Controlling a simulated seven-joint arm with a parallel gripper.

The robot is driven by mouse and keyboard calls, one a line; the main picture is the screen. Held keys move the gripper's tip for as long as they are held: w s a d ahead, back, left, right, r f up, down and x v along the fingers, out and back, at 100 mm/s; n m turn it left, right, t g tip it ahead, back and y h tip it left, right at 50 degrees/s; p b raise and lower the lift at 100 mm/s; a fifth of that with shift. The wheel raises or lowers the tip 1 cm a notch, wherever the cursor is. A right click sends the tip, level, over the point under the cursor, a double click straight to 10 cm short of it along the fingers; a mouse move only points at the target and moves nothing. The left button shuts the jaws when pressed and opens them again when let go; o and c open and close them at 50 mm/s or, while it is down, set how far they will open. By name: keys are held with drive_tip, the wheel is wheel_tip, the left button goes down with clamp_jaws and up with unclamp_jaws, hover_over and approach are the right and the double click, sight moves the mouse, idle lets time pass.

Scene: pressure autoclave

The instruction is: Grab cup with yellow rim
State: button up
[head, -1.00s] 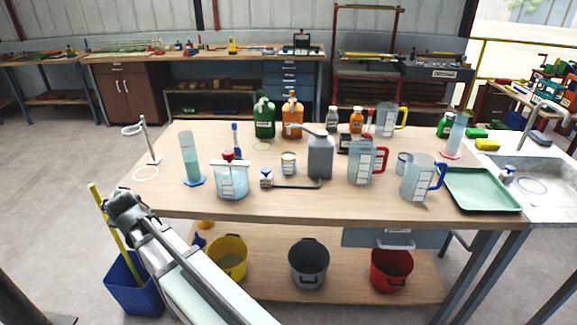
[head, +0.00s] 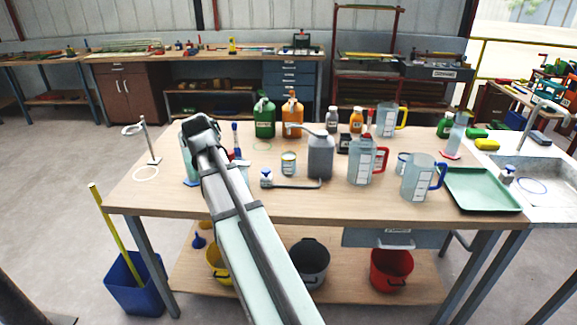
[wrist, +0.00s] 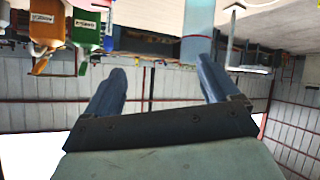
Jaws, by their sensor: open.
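A small whitish cup with a yellow rim (head: 288,163) stands upright near the middle of the wooden table (head: 180,208), left of the grey canister (head: 320,157). I cannot make it out in the wrist view. The end of my arm shows over the left part of the table, left of the cup and apart from it; its fingers are hidden in the head view. In the wrist view my gripper (wrist: 162,68) has its two fingers spread, with nothing between them.
Green (head: 264,117) and orange (head: 292,114) bottles stand behind the cup. Jugs with red (head: 362,162), blue (head: 418,178) and yellow (head: 386,119) handles stand to the right. A stand (head: 150,140) is at far left. My arm partly hides a cylinder and a jug.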

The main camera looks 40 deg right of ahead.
drive_tip(key=s+d+f+m+g+h, duration=0.1)
drive_tip(key=s+d+m, duration=0.2)
drive_tip(key=d, duration=0.3)
drive_tip(key=s+d+m+g+h, duration=0.1)
drive_tip(key=s+d+m+g, duration=0.15)
drive_tip(key=d, duration=0.45)
drive_tip(key=m+g+h, duration=0.1)
drive_tip(key=m+g, duration=0.3)
drive_tip(key=m, duration=0.2)
approach(289, 156)
drive_tip(key=x, duration=0.5)
drive_tip(key=s+x, duration=0.1)
drive_tip(key=x, duration=0.1)
drive_tip(key=shift+f, duration=0.5)
drive_tip(key=shift+s, duration=0.1)
drive_tip(key=c, duration=1.1)
drive_tip(key=shift+r, duration=0.1)
drive_tip(key=shift+c, duration=0.2)
